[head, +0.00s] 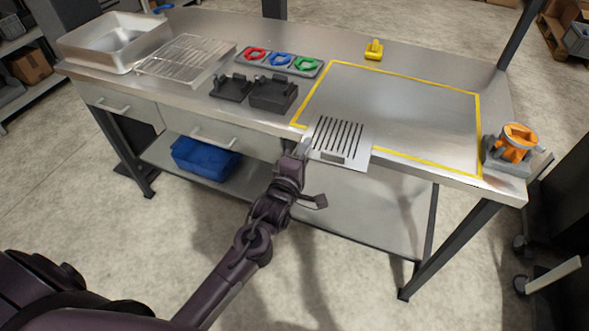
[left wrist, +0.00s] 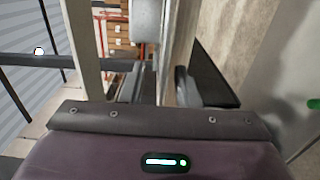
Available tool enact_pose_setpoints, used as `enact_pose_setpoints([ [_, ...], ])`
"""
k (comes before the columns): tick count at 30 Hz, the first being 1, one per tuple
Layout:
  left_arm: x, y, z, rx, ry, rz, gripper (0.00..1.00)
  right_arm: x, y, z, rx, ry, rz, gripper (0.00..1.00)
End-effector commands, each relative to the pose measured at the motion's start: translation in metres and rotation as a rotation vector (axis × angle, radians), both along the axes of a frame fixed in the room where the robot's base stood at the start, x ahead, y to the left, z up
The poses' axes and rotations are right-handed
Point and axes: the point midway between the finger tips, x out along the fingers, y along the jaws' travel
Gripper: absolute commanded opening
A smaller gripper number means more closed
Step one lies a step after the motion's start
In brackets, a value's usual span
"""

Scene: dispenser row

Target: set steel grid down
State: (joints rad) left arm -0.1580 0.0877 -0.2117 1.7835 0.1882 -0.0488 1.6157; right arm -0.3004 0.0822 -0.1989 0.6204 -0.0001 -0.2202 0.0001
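The steel grid (head: 340,142), a light plate with a row of dark slots, is at the front-left part of the yellow outline (head: 412,80) on the bench. It covers part of the front yellow line and reaches over the bench's front edge. My left gripper (head: 303,150) is at its left front corner and appears shut on it. In the left wrist view, a pale edge (left wrist: 176,60) runs between the fingers. I cannot tell whether the grid touches the bench top. My right gripper is not in view.
A wire rack (head: 185,58) and steel tray (head: 115,42) stand at the left. Black blocks (head: 272,93) and a holder with coloured rings (head: 281,60) are left of the outline. A yellow part (head: 374,49) is behind it, an orange piece (head: 515,142) at right. The outline's inside is mostly clear.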

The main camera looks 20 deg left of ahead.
Motion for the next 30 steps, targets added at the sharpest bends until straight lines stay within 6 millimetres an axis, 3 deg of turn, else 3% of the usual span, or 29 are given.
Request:
enact_pose_setpoints([
  [6, -0.048, 0.002, -0.003, -0.001, 0.003, 0.001, 0.29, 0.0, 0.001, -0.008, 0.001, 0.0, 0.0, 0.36],
  [13, -0.085, 0.003, -0.001, 0.001, 0.001, 0.001, 0.29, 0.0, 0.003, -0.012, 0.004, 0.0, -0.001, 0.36],
  [18, -0.097, 0.004, 0.0, 0.001, 0.0, 0.001, 0.29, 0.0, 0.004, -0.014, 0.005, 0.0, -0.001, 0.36],
  [26, -0.099, 0.004, 0.0, 0.001, 0.0, 0.001, 0.29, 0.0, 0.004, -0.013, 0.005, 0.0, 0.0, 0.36],
  [29, -0.099, 0.003, -0.013, 0.031, 0.024, -0.003, 0.29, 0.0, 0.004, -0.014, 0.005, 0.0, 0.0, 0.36],
  [30, -0.099, 0.002, -0.028, 0.064, 0.051, -0.007, 0.29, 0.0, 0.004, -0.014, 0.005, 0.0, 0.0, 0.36],
])
